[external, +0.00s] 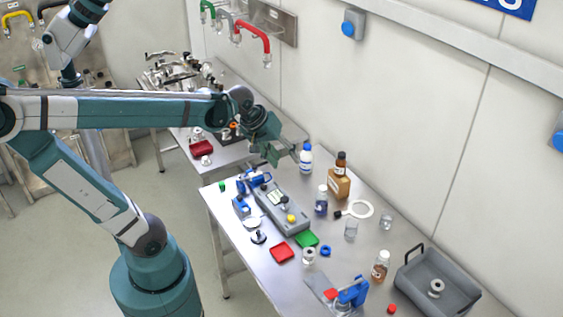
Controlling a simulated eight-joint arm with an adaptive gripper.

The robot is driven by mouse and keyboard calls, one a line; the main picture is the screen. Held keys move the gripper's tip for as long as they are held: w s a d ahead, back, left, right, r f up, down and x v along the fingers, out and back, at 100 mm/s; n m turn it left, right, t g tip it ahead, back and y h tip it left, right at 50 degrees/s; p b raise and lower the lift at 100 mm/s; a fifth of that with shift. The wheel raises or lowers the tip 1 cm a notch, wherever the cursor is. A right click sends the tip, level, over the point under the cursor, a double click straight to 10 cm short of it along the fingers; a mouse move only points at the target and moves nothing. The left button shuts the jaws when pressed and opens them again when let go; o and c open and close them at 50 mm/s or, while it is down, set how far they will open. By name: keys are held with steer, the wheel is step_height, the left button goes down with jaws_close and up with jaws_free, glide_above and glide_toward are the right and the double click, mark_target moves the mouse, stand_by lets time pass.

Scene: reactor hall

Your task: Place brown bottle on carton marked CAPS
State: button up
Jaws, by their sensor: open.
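A brown bottle (341,164) with a dark cap and a pale label appears upright on top of a small tan carton (339,184), toward the back of the bench. Any marking on the carton is too small to read. A second brown bottle (380,268), with a white cap, stands upright at the near right of the bench, left of the grey tray. My gripper (291,154) is open and empty above the back left of the bench. It is left of the carton and apart from it, close to the white bottle in the picture.
A white bottle (306,159) with a blue cap and a dark blue bottle (321,201) stand left of the carton. A white ring (367,209) and clear beakers (351,231) lie in front. A grey tray (407,276) is at right. A grey device (283,214) fills the left middle.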

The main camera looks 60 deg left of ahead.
steer(key=s+d+f+m+t, duration=0.1)
steer(key=s+f+m, duration=0.2)
steer(key=s+m, duration=0.4)
steer(key=shift+s+f+m+y, duration=0.3)
steer(key=shift+s+f+m, duration=0.1)
steer(key=shift+s, duration=1.7)
steer(key=shift+d+f, duration=0.1)
